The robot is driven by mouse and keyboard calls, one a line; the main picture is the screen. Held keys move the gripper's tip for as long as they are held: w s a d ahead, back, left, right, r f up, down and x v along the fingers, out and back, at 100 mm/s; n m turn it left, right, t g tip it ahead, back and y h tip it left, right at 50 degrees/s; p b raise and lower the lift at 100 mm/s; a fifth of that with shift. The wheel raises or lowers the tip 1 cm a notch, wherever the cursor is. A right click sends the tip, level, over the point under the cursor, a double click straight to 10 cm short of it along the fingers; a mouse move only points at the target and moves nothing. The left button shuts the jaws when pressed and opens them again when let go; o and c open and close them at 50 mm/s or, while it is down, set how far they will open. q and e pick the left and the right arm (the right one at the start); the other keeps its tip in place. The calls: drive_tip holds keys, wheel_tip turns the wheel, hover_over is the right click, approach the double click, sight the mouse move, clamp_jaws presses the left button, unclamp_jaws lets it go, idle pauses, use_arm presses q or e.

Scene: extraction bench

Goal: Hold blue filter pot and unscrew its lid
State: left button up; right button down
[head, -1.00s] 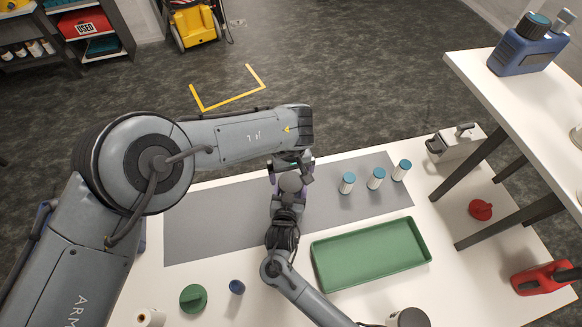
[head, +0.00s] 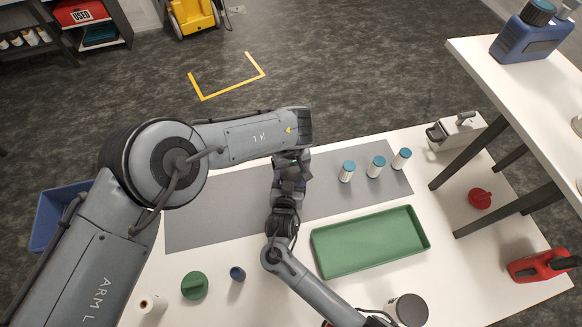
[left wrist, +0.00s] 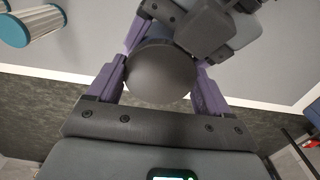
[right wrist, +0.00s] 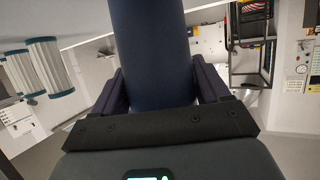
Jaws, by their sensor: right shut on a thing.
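The blue filter pot (right wrist: 152,50) stands between the fingers of my right gripper (right wrist: 158,95), which is shut on it. Its dark grey round lid (left wrist: 160,72) lies between the purple fingers of my left gripper (left wrist: 163,65). Those fingers reach down both sides of the lid; whether they press on it I cannot tell. In the head view my left gripper (head: 291,158) and right gripper (head: 287,186) meet over the grey mat, left one on the far side. The pot and lid are mostly hidden there by my own arms.
Several filters with blue caps (head: 376,167) stand on the grey mat (head: 200,224) to the right. A green tray (head: 318,262) lies in front of them. A green knob (head: 194,285) and small blue cup (head: 237,273) stand at the front left. A raised white shelf (head: 515,95) is at the right.

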use_arm(q)
drive_tip(key=c, duration=0.4)
drive_tip(key=n, duration=0.3)
drive_tip(key=o, duration=1.1)
drive_tip(key=shift+r, duration=2.2)
wheel_tip(320, 180, up, 2)
drive_tip(key=shift+w+d+r+m, duration=0.1)
drive_tip(key=shift+w+r+m, duration=0.1)
drive_tip(key=shift+m, duration=0.6)
drive_tip(key=shift+s+r+m, duration=0.1)
drive_tip(key=shift+r+m, duration=0.3)
drive_tip(key=shift+m, duration=0.3)
drive_tip(key=shift+f, duration=3.8)
